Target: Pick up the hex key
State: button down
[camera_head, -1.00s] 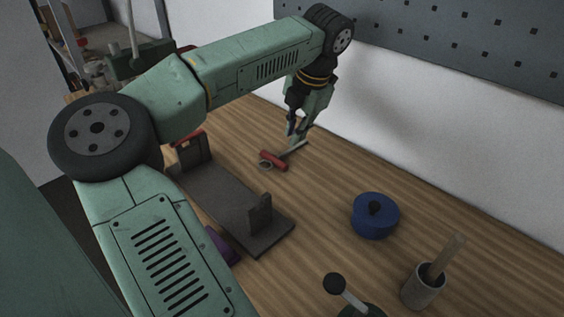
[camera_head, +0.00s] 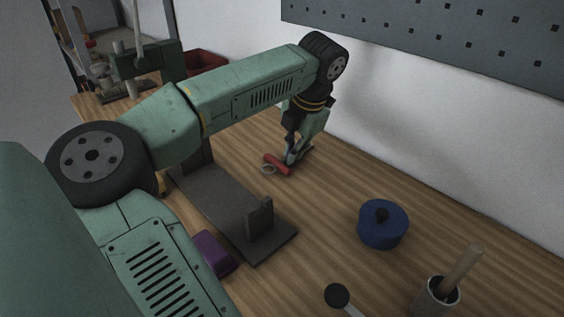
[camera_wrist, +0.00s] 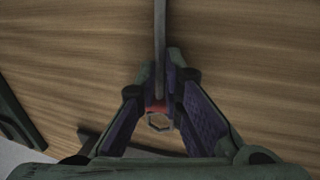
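The hex key has a red handle (camera_head: 276,164) and a grey shaft (camera_wrist: 160,45). It lies on the wooden bench in the head view, its shaft partly hidden by my gripper. My gripper (camera_head: 292,160) points down over it, low at the bench. In the wrist view, the fingertips (camera_wrist: 163,76) close in on both sides of the shaft with almost no gap, just beyond the red handle part. My gripper looks shut on the shaft. A lift off the bench is not visible.
A grey hexagonal ring (camera_wrist: 160,121) lies beside the red handle. A dark bracketed stand (camera_head: 228,208) is nearer me, with a purple block (camera_head: 214,253) beside it. A blue lidded pot (camera_head: 383,226) and a cup (camera_head: 437,297) holding a wooden handle stand right. The wall backs the bench.

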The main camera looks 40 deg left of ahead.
dwell(0.5)
notch_tip(320, 180, up, 10)
jog(key=p, duration=0.6)
dwell(0.8)
